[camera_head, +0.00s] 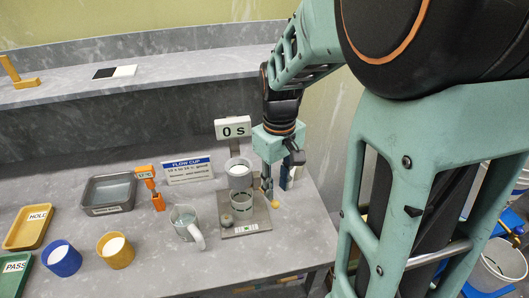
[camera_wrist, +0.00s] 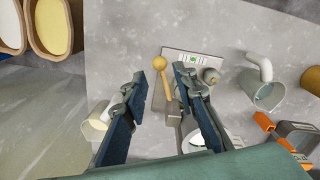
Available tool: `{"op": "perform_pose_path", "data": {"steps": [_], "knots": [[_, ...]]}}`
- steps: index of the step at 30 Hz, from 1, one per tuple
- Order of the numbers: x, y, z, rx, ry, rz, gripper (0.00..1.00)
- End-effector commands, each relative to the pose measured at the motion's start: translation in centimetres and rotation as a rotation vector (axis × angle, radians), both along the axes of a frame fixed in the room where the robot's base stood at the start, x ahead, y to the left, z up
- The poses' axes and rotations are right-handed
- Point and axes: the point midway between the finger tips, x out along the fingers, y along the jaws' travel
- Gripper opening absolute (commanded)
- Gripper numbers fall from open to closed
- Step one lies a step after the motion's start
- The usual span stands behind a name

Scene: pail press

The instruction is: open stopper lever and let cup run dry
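The stopper lever ends in a yellow ball knob (camera_head: 275,204), which also shows in the wrist view (camera_wrist: 158,61). My gripper (camera_head: 267,186) points down at the right side of the stand. In the wrist view my gripper (camera_wrist: 160,76) is open, with the lever and knob showing between its two fingers. I cannot tell whether either finger touches the lever. A display (camera_head: 233,131) behind the cup reads 0 s.
A grey mug (camera_head: 184,222) stands left of the plate, with an orange thermometer (camera_head: 150,188) behind it. A grey tray (camera_head: 108,194), yellow cup (camera_head: 115,250), blue cup (camera_head: 61,258) and labelled HOLD tray (camera_head: 30,228) lie further left. A grey knob-like piece (camera_head: 226,220) sits on the plate.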

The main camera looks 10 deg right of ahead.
Motion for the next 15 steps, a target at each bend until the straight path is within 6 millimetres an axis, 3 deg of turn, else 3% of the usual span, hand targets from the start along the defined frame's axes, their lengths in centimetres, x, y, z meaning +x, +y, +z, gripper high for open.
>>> {"op": "perform_pose_path", "data": {"steps": [1,9,15], "knots": [[0.0,0.0,-1.2,0.000,0.001,0.000,0.26],[0.0,0.0,-5.0,0.000,0.000,-0.001,0.26],[0.0,0.0,-6.3,0.000,-0.001,-0.002,0.26]]}}
